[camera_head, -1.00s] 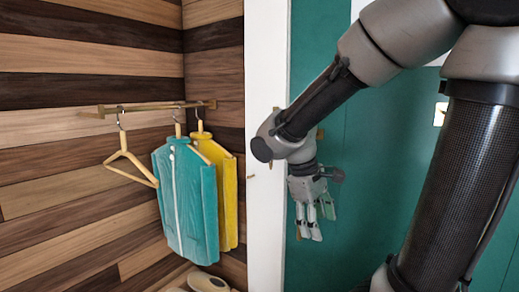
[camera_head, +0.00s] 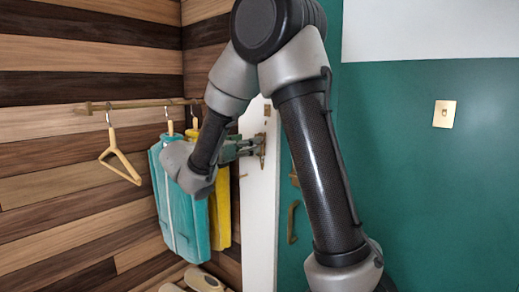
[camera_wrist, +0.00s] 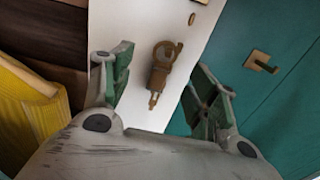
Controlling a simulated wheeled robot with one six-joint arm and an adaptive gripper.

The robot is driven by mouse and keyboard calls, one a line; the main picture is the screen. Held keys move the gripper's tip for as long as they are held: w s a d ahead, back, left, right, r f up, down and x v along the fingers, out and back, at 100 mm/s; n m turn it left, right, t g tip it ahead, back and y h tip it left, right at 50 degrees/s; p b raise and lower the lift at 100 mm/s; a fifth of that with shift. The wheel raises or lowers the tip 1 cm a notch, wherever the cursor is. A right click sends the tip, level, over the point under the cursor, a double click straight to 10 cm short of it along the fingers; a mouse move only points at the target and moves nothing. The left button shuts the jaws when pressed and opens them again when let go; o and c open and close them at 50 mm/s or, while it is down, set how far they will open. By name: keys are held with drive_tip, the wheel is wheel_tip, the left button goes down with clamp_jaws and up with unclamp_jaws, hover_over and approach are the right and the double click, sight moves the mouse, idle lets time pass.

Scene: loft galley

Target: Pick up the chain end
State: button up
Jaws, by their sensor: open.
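The chain end looks to be the brass piece with a ring at its top (camera_wrist: 163,62) in the wrist view. It hangs against the white door frame (camera_wrist: 145,105), between my fingers, with visible gaps on both sides. In the head view a brass piece (camera_head: 262,152) shows on the same frame, just right of my fingertips. My gripper (camera_head: 246,147) is open and points right towards the frame; its green-padded fingers also show spread apart in the wrist view (camera_wrist: 163,72). I cannot tell the remaining depth between fingertips and brass piece.
A teal shirt (camera_head: 178,215) and a yellow one (camera_head: 222,212) hang beside and behind my wrist, with an empty hanger (camera_head: 120,160) to the left. The teal door (camera_head: 400,190) has a brass handle (camera_head: 292,222).

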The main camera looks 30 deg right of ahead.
sight(263, 142)
drive_tip(key=x, duration=0.5)
drive_tip(key=shift+s+d+f, duration=0.15)
drive_tip(key=shift+s+f, duration=0.05)
drive_tip(key=shift+f, duration=0.1)
drive_tip(key=c, duration=1.1)
